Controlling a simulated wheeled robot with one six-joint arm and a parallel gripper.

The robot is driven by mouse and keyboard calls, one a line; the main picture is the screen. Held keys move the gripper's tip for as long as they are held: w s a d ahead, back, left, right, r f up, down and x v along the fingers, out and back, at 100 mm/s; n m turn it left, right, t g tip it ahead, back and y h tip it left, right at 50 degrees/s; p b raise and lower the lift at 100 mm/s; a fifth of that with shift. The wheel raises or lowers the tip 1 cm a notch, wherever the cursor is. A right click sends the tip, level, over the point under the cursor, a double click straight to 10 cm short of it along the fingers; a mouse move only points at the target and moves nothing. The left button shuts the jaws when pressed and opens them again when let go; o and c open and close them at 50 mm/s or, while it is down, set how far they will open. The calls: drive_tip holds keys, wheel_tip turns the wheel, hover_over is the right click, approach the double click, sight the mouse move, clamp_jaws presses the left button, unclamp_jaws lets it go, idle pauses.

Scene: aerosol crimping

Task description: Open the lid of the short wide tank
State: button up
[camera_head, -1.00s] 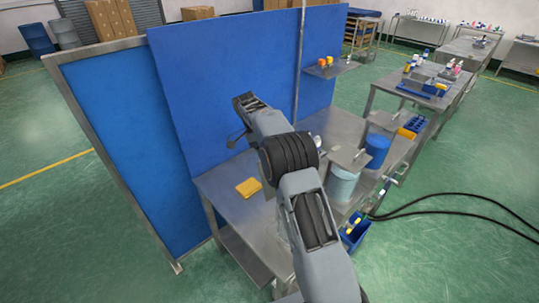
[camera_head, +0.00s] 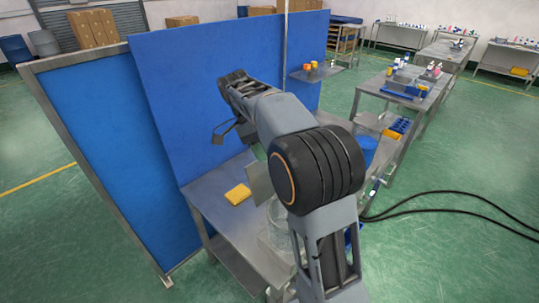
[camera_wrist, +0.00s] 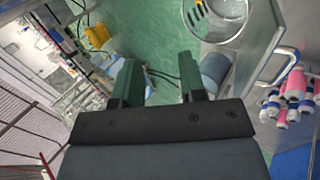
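A clear, short wide tank (camera_head: 277,236) stands on the steel bench in the head view, partly hidden behind my arm. A grey flat plate, apparently its lid (camera_head: 258,182), stands steeply tilted above its back edge. In the wrist view a clear round tank rim (camera_wrist: 215,18) shows at the top, with a steel plate with a bar handle (camera_wrist: 270,45) to its right; I cannot tell which tank they belong to. My gripper (camera_wrist: 158,78) is open, its two fingers apart with nothing between them. In the head view it hangs near the blue panel (camera_head: 222,132), clear of the tank.
A yellow block or cloth (camera_head: 238,194) lies on the bench (camera_head: 212,188). A blue tank (camera_head: 368,150) stands further right, partly behind my arm. A blue partition (camera_head: 215,70) closes the back. Black hoses (camera_head: 450,200) lie on the floor right. Pink-and-white bottles (camera_wrist: 292,95) show in the wrist view.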

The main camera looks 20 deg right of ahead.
drive_tip(key=shift+s+r, duration=0.25)
drive_tip(key=shift+s, duration=0.3)
drive_tip(key=shift+s+r, duration=0.25)
drive_tip(key=shift+s, duration=0.25)
wheel_tip(320, 180, down, 7)
drive_tip(key=w+a+n+t+y, duration=0.1)
drive_tip(key=n+t, duration=0.3)
drive_tip(key=n, duration=0.3)
drive_tip(key=s+a+f+n+t+y+b, duration=0.1)
drive_tip(key=s+n+t, duration=0.5)
drive_tip(key=s, duration=0.6)
drive_tip(key=shift+a+f+t+y+b, duration=0.25)
drive_tip(key=shift+f+t+y+b, duration=0.25)
drive_tip(key=shift+f+t+b, duration=0.65)
drive_tip(key=shift+f+g, duration=0.25)
drive_tip(key=shift+g, duration=0.1)
drive_tip(key=shift+s, duration=0.1)
